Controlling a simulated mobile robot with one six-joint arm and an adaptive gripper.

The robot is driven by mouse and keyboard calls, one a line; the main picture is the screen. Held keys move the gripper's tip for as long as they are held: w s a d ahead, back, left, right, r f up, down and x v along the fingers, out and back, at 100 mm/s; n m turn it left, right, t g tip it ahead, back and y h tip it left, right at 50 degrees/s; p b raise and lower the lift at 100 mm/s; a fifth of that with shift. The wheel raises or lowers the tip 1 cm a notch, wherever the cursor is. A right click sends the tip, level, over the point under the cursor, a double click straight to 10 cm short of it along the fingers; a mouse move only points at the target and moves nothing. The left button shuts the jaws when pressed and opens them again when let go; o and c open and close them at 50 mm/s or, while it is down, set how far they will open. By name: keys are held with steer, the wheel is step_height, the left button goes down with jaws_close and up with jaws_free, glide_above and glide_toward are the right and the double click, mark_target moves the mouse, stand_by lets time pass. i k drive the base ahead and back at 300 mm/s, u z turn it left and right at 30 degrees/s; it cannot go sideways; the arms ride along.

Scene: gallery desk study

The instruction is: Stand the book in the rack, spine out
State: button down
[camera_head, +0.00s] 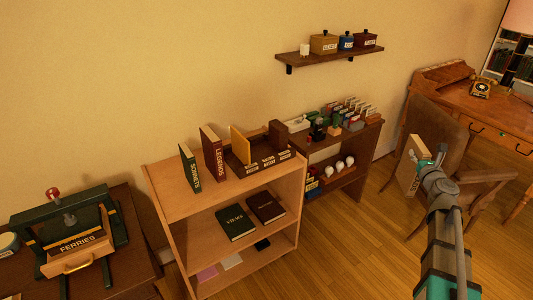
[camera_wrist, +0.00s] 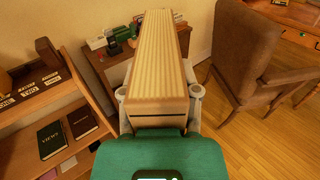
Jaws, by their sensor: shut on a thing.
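My gripper (camera_head: 427,163) is shut on a cream book (camera_head: 411,168), held in the air at the right, in front of the armchair. Lettering shows on its edge in the head view but is too small to read. In the wrist view the book (camera_wrist: 158,62) stands between the two fingers with its ribbed cream side up. The dark wooden rack (camera_head: 262,170) sits on top of the light wooden bookcase, well left of my gripper. Its front carries several small labels. A yellow book (camera_head: 240,146) stands upright at its left part.
Books SONNETS (camera_head: 190,169) and LEGENDS (camera_head: 212,153) stand left of the rack. VIEWS (camera_head: 236,222) and another dark book lie on the shelf below. A darker shelf unit (camera_head: 345,146) with small goods stands right of the bookcase. The armchair (camera_head: 440,140) is beside the held book.

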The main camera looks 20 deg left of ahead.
mark_target(255, 154)
steer(key=u, duration=0.25)
steer(key=i, duration=0.65)
steer(key=u, duration=0.45)
steer(key=k, duration=0.95)
steer(key=u, duration=0.15)
steer(key=i, duration=0.85)
